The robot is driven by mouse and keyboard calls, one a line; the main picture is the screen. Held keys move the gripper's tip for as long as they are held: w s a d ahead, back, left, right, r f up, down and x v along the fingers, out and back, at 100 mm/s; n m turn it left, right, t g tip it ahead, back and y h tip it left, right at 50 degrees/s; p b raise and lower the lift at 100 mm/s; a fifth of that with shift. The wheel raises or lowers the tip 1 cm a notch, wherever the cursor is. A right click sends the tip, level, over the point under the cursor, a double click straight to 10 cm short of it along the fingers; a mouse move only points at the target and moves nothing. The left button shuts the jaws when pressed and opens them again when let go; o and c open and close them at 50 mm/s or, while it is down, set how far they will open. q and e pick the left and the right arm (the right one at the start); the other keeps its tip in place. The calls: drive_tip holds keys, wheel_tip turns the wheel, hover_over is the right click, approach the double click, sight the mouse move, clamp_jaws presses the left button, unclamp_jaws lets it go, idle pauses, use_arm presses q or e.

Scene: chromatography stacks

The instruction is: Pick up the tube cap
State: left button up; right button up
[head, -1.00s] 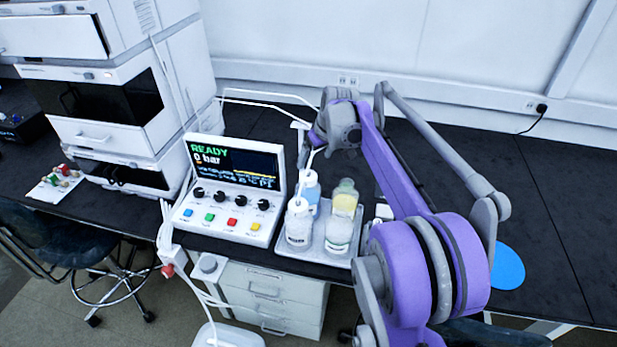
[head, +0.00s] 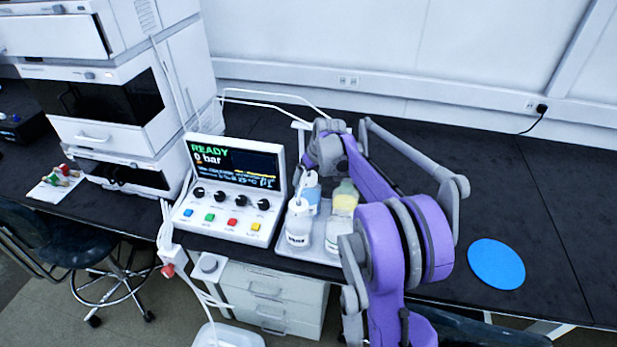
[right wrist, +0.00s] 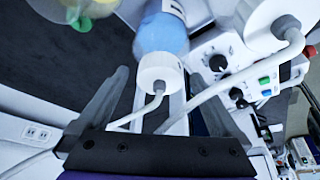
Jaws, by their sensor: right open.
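A white tube cap (right wrist: 160,72) with a thin white tube sits on a blue-filled bottle (right wrist: 163,35) in the right wrist view. A second white cap (right wrist: 270,22) with a tube is at its right. In the head view, the blue bottle (head: 311,197) stands in a tray, behind a bottle with a white cap (head: 298,208). My right gripper (head: 306,166) is open above the blue bottle. In the wrist view its fingers (right wrist: 160,95) lie to either side of the first cap; I cannot tell whether they touch it. My left gripper is not in view.
A yellow-filled bottle (head: 345,195) stands beside the blue one on the grey tray (head: 290,248). A control box reading READY (head: 232,190) is close at left. White tubes run behind it. A blue disc (head: 496,263) lies on the clear black bench at right.

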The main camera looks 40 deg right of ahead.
drive_tip(key=c, duration=1.4)
drive_tip(key=shift+r, duration=0.1)
drive_tip(key=shift+c, duration=0.2)
